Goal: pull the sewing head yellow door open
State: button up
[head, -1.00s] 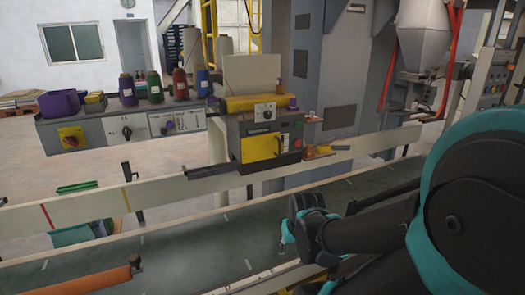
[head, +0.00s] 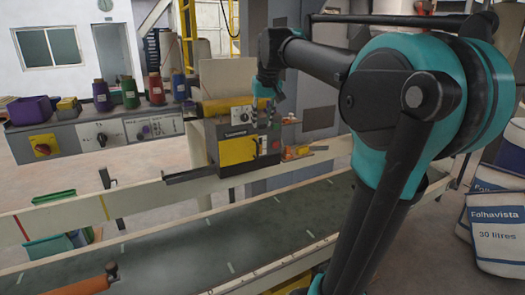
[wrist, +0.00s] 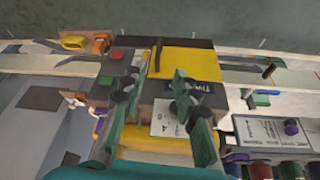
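The sewing head (head: 207,140) is a dark grey box with a yellow top, mounted above the conveyor. Its yellow door (head: 235,151) is on the front and looks shut. In the wrist view, turned upside down, the yellow door (wrist: 192,63) is at upper right of the fingers. A thin dark bar, perhaps its handle (wrist: 158,54), stands at the door's left edge. My gripper (head: 264,122) is in front of the sewing head's upper right. Its two fingers (wrist: 163,76) are apart, with nothing between them, pointing towards the bar. I cannot tell whether they touch anything.
The conveyor (head: 200,245) runs below, with a pale rail (head: 90,210) along it. A control panel (head: 100,130) bearing thread spools is at left. Orange parts (head: 297,152) sit just right of the sewing head. White sacks (head: 497,230) stand far right.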

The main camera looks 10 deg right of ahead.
aim_at(257, 149)
jog(key=x, duration=1)
jog(key=w+x, duration=0.1)
jog(key=x, duration=0.5)
jog(key=shift+a+r, duration=0.1)
jog(key=shift+r, duration=0.05)
grip_shut()
